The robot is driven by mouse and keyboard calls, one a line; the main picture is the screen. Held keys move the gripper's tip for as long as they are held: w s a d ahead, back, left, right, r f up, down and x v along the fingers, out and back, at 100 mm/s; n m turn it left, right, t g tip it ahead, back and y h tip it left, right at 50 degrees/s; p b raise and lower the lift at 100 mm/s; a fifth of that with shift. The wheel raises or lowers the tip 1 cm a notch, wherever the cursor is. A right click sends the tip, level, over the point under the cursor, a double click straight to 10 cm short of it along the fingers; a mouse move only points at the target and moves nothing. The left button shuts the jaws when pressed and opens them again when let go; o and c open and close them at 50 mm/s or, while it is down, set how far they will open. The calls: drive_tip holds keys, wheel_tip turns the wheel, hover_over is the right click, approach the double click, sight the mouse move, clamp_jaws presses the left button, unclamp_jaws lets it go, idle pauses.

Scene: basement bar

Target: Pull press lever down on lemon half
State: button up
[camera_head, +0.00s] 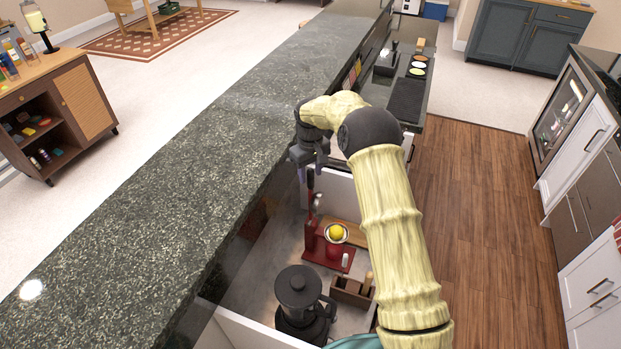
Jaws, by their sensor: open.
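The citrus press has a red base (320,258) and stands on the lower counter behind the raised bar. A yellow lemon half (336,232) sits in its pale cup. The press lever (311,182) looks red and stands up at the left rear of the press, next to a grey metal part. My gripper (308,166) is dark and open, just above the top of the lever. Its fingers are small and partly shadowed, and I cannot tell whether they touch the lever. No lemon is between them.
The long dark stone bar top (180,180) rises on the left. The wooden floor (480,230) at right is clear.

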sight(311, 181)
wheel_tip(311, 181, down, 4)
drive_tip(key=shift+f+p, duration=0.1)
drive_tip(key=shift+p, duration=0.3)
clamp_jaws()
